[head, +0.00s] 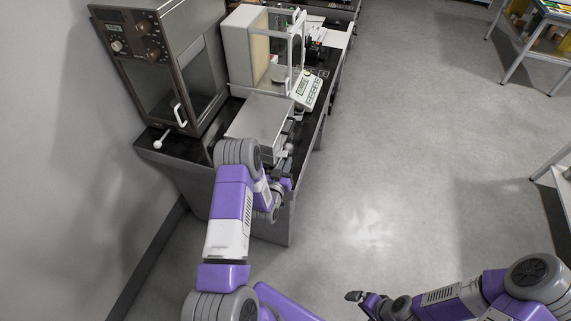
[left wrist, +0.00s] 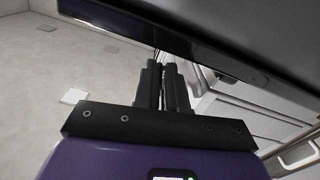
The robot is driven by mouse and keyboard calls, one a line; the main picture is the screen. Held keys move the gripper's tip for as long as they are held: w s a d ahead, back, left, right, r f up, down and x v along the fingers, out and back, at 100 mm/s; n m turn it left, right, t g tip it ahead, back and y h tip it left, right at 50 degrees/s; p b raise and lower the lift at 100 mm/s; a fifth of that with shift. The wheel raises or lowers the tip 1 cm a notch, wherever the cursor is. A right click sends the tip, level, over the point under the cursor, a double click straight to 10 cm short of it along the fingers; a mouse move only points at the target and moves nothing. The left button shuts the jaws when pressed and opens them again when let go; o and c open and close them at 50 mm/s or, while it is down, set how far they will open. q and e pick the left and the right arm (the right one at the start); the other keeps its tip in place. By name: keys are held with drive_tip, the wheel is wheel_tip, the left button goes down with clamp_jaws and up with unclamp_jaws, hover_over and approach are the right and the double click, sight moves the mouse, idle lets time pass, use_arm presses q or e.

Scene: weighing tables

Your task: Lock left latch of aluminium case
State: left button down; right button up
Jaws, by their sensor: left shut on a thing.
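The aluminium case (head: 262,122) lies closed on the dark bench, a flat silver box with its front toward the aisle. My left gripper (head: 286,184) is at the near end of the case front, partly hidden by my left wrist. In the left wrist view its two dark fingers (left wrist: 165,65) are close together, with their tips at a dark edge. It is shut on the left latch, which is too small and covered to make out. My right gripper (head: 354,296) hangs low over the floor, away from the case; its jaw gap is too small to read.
A balance with a glass shield (head: 275,50) and a keypad display (head: 307,90) stands beyond the case.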

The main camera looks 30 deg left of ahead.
sight(284, 155)
use_arm(q)
drive_tip(key=shift+w+d+r+n, duration=0.15)
drive_tip(key=shift+r+n, duration=0.1)
drive_tip(key=shift+n, duration=0.15)
drive_tip(key=n+b, duration=0.1)
drive_tip(key=r+n+b, duration=0.1)
drive_tip(key=shift+n, duration=0.3)
drive_tip(key=r+n+b, duration=0.1)
drive_tip(key=n+b, duration=0.1)
drive_tip(key=n, duration=0.1)
drive_tip(key=shift+r+n+b, duration=0.2)
drive_tip(key=shift+n+b, duration=0.1)
drive_tip(key=shift+b, duration=0.1)
drive_tip(key=n, duration=0.1)
drive_tip(key=r+n+b, duration=0.1)
drive_tip(key=a+n+b, duration=0.1)
drive_tip(key=n, duration=0.1)
drive_tip(key=shift+r, duration=0.3)
drive_tip(key=shift+s+a+r+n+b, duration=0.15)
drive_tip(key=shift+a+r+n+b, duration=0.2)
drive_tip(key=shift+n, duration=0.35)
drive_tip(key=shift+s+a+r+n+b, duration=0.1)
drive_tip(key=shift+n+b, duration=0.3)
drive_tip(key=shift+n, duration=0.3)
drive_tip(key=c, duration=1.2)
unclamp_jaws()
drive_tip(key=shift+c, duration=0.2)
drive_tip(key=shift+f, duration=0.15)
